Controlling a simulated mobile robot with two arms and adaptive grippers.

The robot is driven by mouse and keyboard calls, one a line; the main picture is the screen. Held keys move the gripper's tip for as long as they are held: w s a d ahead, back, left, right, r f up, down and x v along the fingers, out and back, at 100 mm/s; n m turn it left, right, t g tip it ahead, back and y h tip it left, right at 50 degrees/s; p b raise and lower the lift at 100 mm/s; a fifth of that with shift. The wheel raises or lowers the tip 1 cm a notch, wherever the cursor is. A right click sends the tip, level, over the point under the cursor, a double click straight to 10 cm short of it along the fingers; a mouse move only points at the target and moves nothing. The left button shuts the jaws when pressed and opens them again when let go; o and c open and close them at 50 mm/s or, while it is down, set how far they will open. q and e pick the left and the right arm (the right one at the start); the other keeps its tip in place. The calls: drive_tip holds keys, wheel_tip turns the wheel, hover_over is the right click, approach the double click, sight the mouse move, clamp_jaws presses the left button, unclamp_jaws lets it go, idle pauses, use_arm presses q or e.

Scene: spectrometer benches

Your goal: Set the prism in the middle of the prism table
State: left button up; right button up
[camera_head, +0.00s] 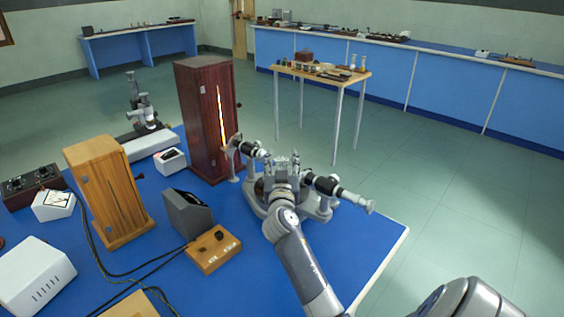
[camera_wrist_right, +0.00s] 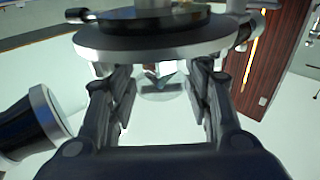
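The spectrometer (camera_head: 255,207) stands near the right end of the blue bench, with one tube toward the dark red cabinet and its telescope (camera_head: 340,192) pointing right. My right gripper (camera_head: 283,162) is over the spectrometer's middle and hides the prism table in the head view. In the right wrist view a round disc with a dark upper part (camera_wrist_right: 155,45) lies beyond the fingers. A small clear glass piece, seemingly the prism (camera_wrist_right: 164,80), shows between the parted fingers of the right gripper (camera_wrist_right: 163,88); contact is unclear. My left gripper is out of view.
The tall dark red cabinet (camera_head: 196,115) with a glowing slit stands close behind-left of the spectrometer. The bench's right front corner is clear.

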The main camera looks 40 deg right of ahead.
drive_tip(key=shift+r, duration=0.15)
drive_tip(key=shift+s+a, duration=0.2)
drive_tip(key=b+v, duration=0.2)
drive_tip(key=v, duration=0.9)
drive_tip(key=shift+s+a, duration=0.15)
drive_tip(key=shift+s, duration=0.1)
